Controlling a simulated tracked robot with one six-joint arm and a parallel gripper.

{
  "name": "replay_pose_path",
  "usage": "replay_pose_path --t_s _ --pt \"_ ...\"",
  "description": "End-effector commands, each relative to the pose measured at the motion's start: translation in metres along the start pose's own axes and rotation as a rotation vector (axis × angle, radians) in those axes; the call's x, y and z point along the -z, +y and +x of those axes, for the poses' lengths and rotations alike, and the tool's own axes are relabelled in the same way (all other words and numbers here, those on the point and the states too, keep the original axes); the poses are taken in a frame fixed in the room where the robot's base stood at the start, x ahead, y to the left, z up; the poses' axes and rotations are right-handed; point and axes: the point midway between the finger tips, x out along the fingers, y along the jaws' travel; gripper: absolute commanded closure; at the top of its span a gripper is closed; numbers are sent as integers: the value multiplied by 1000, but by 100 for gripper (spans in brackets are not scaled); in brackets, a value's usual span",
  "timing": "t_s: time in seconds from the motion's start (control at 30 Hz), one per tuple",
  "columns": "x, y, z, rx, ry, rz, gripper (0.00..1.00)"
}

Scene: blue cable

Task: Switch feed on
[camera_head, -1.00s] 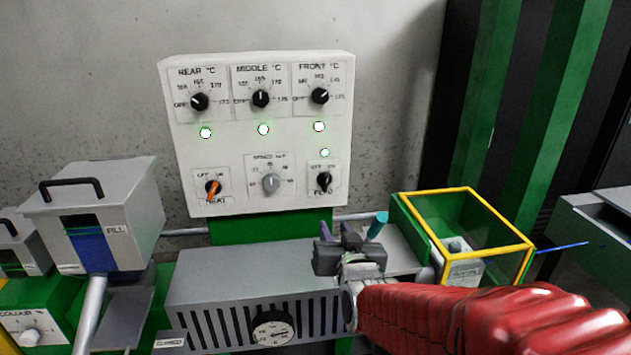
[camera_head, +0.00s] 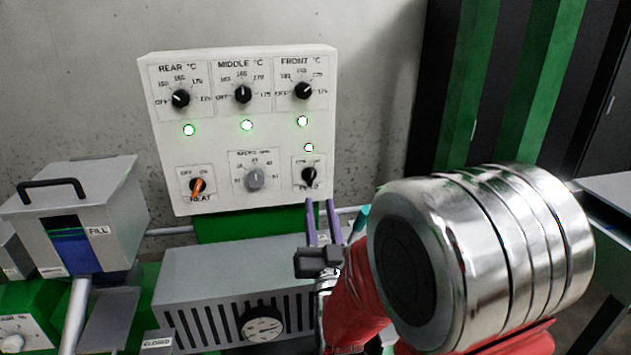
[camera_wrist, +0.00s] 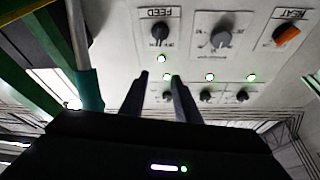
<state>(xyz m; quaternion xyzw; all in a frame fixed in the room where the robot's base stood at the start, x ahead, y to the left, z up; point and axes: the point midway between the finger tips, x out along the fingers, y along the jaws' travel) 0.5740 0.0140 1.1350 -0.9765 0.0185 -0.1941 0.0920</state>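The black FEED knob (camera_head: 308,175) is at the lower right of the white control panel (camera_head: 215,160). In the upside-down wrist view the FEED knob (camera_wrist: 159,31) is beyond my fingertips. Its exact pointer position is hard to read. The small lamp (camera_head: 309,147) above it glows greenish white. My gripper (camera_head: 320,203) is below the knob in the head view, fingers upright. It is open and empty, with a clear gap between the fingers, which also shows in the wrist view (camera_wrist: 158,75). It does not appear to touch the knob.
The grey SPEED knob (camera_head: 255,179) and orange HEAT knob (camera_head: 198,187) sit to the left on the panel. A teal-ended rod (camera_head: 358,222) stands close right of my fingers. A grey vented housing (camera_head: 210,275) lies below the panel.

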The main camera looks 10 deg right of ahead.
Motion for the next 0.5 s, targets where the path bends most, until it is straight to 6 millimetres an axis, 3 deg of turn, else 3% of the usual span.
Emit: replay_pose_path --t_s 0.5 --pt "-4 1 10 -1 0 -1 71"
